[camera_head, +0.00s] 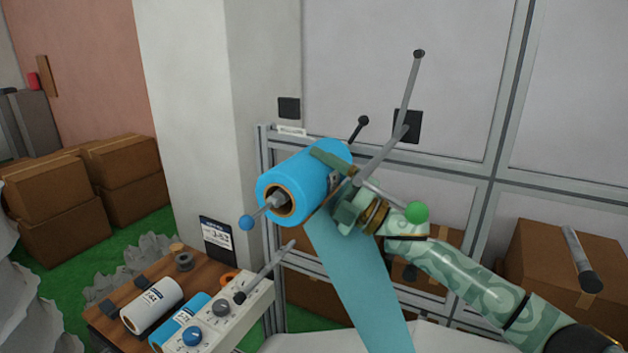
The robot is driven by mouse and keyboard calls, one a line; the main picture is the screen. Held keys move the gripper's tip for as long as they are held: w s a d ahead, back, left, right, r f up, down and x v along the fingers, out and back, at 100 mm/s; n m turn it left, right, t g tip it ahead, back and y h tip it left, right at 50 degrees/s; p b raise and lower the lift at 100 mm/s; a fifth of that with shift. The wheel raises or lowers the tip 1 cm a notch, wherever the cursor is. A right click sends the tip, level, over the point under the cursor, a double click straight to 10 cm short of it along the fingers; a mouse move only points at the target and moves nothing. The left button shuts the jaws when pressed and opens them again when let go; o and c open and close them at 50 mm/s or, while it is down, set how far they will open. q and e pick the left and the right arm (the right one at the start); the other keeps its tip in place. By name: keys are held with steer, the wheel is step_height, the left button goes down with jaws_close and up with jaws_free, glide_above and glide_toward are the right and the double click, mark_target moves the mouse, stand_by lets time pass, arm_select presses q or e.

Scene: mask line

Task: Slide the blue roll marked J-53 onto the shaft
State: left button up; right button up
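A large blue roll (300,182) with a brown core sits around a grey shaft (277,201), whose near end sticks out of the core. I see no readable mark on this roll. A light-blue sheet (356,275) hangs below it. My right gripper (322,180) is at the roll's right end, one finger over its upper side and one near its lower edge. I cannot tell whether the fingers press on it. Another blue roll (186,318) with a small unreadable label lies on the bench. A dark sign (217,240) seems to read J-53. My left gripper is out of view.
The wooden bench (104,318) also holds a white roll (152,305) and a knobbed control box (220,325). Metal framing and cartons (568,262) stand behind.

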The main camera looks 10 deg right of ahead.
steer(key=shift+f, duration=0.3)
stand_by(0.4)
steer(key=o, duration=1.1)
steer(key=shift+c, duration=0.2)
steer(key=shift+f, duration=0.1)
